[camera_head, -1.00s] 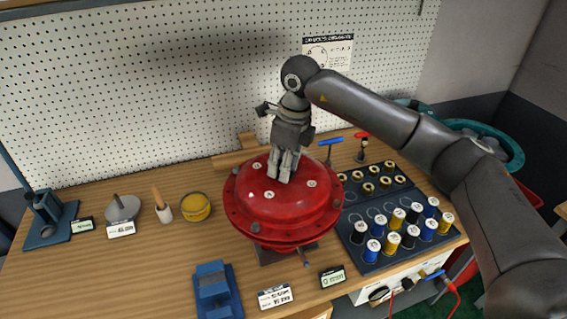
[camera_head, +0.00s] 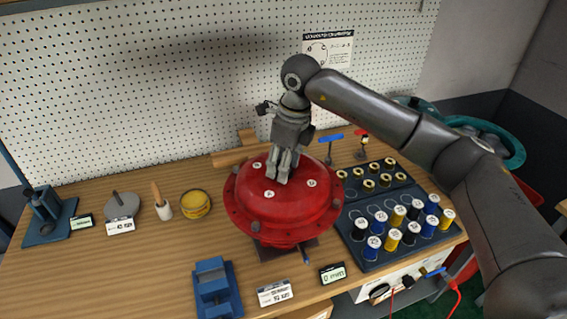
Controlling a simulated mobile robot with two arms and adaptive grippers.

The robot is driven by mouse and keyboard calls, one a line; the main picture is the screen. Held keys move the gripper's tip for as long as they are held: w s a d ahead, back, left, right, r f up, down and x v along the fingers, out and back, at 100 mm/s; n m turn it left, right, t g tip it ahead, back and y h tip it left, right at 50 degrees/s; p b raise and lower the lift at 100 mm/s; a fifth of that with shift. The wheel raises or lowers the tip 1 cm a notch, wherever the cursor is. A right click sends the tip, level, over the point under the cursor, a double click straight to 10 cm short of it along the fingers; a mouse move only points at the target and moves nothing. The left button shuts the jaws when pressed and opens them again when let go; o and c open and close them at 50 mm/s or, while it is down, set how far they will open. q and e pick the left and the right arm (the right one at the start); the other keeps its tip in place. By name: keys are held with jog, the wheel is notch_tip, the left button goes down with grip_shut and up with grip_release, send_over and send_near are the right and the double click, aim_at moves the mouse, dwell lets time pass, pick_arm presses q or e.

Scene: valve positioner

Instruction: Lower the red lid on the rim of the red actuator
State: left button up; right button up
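The red lid (camera_head: 268,207) is a domed, flanged disc with several pale round marks on top. It sits over the red actuator (camera_head: 290,241), whose lower body shows as a red band under the lid's flange. I cannot tell whether the lid touches the rim. My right gripper (camera_head: 283,178) points down at the top of the lid, its fingers close together on the lid's top. What lies between the fingertips is hidden. My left gripper is not in view.
To the right is a dark tray (camera_head: 400,233) of blue, yellow and black spools. A blue fixture (camera_head: 215,290) stands at the front, and small display labels (camera_head: 333,273) lie nearby. A yellow tin (camera_head: 195,204) is left of the lid. A pegboard (camera_head: 150,90) closes the back.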

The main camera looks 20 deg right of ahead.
jog(key=shift+o, duration=0.6)
jog(key=shift+s+f, duration=0.1)
jog(key=shift+f, duration=0.2)
notch_tip(320, 180, up, 12)
jog(key=s+d, duration=0.1)
jog(key=shift+d+r, duration=0.15)
jog(key=shift+d, duration=0.05)
jog(key=shift+s, duration=0.1)
